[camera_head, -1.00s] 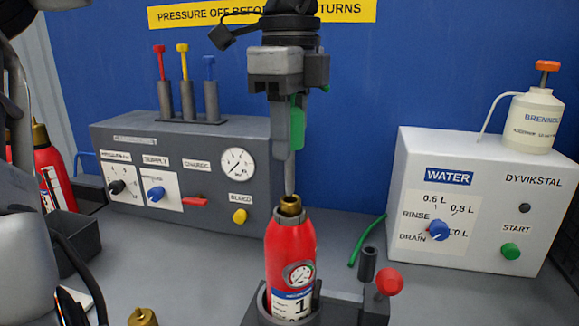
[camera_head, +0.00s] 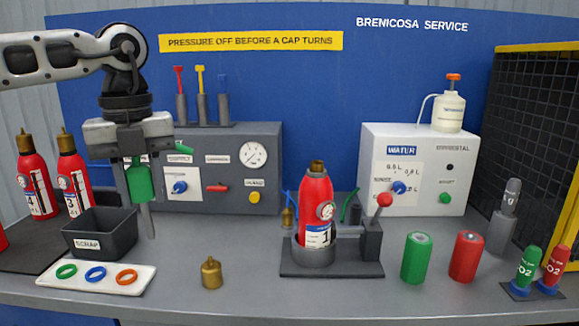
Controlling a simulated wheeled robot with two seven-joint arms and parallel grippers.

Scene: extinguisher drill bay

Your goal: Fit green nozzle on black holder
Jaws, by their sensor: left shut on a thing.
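My left gripper (camera_head: 138,205) is at the left, above and behind the scrap bin, pointing down. It is shut on the green nozzle (camera_head: 140,183), whose bell-shaped body hangs between the fingers; a thin green part shows to the right of the wrist. The nozzle is clear of the table. My right gripper is not in view.
A red extinguisher (camera_head: 315,205) stands in a clamp with a red knob (camera_head: 384,199). The scrap bin (camera_head: 100,243), ring tray (camera_head: 60,277), brass cap (camera_head: 211,272), green can (camera_head: 416,258) and red can (camera_head: 466,256) stand nearby. A grey panel (camera_head: 265,185) and white water unit (camera_head: 465,150) stand behind.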

